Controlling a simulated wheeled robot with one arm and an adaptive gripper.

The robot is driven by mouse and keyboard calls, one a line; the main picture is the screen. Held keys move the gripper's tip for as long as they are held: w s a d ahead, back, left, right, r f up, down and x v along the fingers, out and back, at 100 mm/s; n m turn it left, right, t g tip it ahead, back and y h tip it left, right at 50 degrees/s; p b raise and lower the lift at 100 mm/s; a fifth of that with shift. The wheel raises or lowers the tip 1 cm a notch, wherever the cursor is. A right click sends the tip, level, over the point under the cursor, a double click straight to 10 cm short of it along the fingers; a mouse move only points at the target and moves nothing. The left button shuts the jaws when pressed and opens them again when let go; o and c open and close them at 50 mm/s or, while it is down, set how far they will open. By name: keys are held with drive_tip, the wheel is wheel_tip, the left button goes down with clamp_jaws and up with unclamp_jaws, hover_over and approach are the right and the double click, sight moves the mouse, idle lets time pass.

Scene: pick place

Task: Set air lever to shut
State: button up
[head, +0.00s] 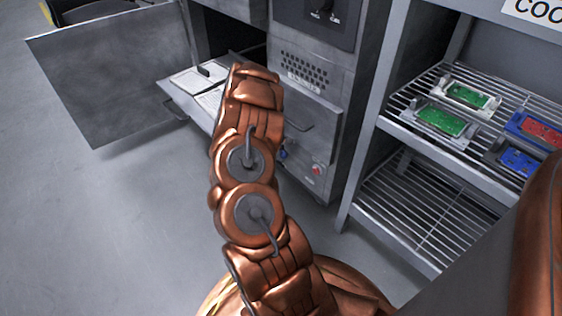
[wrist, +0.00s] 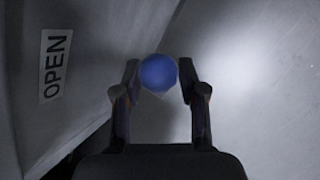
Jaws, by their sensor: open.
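The air lever shows in the wrist view as a round blue knob (wrist: 158,73). It sits between the two fingertips of my gripper (wrist: 159,85), which is open. A thin gap shows beside the knob, and I cannot tell if either finger touches it. In the head view a small blue knob (head: 283,154) shows low on the front of the grey machine (head: 320,125), just right of my arm. My gripper is hidden there behind my arm. A label reading "OPEN" (wrist: 56,64) is on the grey panel left of the knob in the wrist view.
A red button (head: 317,169) is right of the blue knob. A large grey door (head: 105,75) stands open at the left, beside a pulled-out tray (head: 180,99). A wire rack (head: 400,115) at the right holds green, red and blue boards in fixtures. The floor at left is clear.

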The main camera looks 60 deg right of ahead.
drive_tip(key=shift+s+d+f, duration=0.1)
drive_tip(key=shift+f, duration=0.1)
drive_tip(key=shift+c, duration=0.3)
clamp_jaws()
